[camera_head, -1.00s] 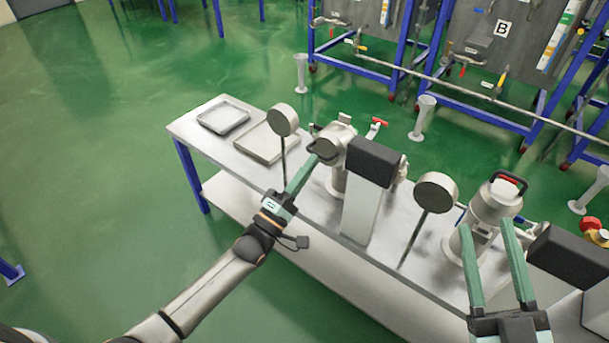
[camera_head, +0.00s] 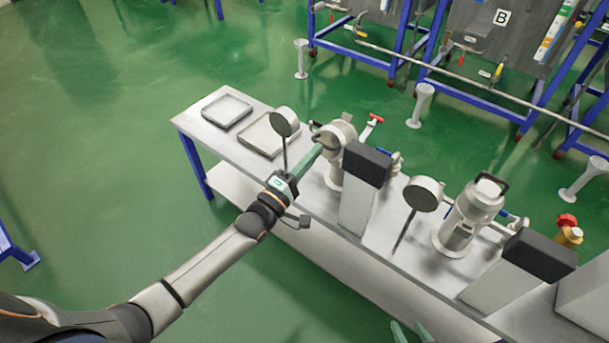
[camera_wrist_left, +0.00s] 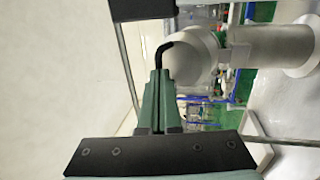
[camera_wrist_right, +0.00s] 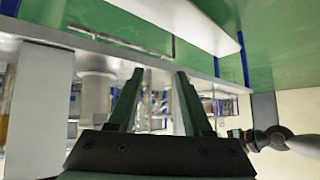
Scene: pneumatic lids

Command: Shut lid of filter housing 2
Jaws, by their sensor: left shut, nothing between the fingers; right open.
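Two metal filter housings stand on the steel bench; I read no numbers on them. The left housing (camera_head: 336,176) has a round lid (camera_head: 328,139), which looks tilted off its top towards my left gripper. The left wrist view shows this lid (camera_wrist_left: 190,68) with a black handle (camera_wrist_left: 164,48). My left gripper (camera_head: 318,149) is shut and empty, its tips close to the lid; I cannot tell if they touch. The right housing (camera_head: 465,222) has its lid (camera_head: 488,188) on top, black handle upward. My right gripper (camera_wrist_right: 158,75) is open and empty, at the bottom edge of the head view.
Round gauges (camera_head: 285,121) and (camera_head: 424,193) on thin stems stand beside the housings. Dark-topped boxes (camera_head: 366,163) and (camera_head: 540,254) stand along the front. Two shallow trays (camera_head: 227,110) lie at the bench's left end. A red-topped valve (camera_head: 567,222) is at right.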

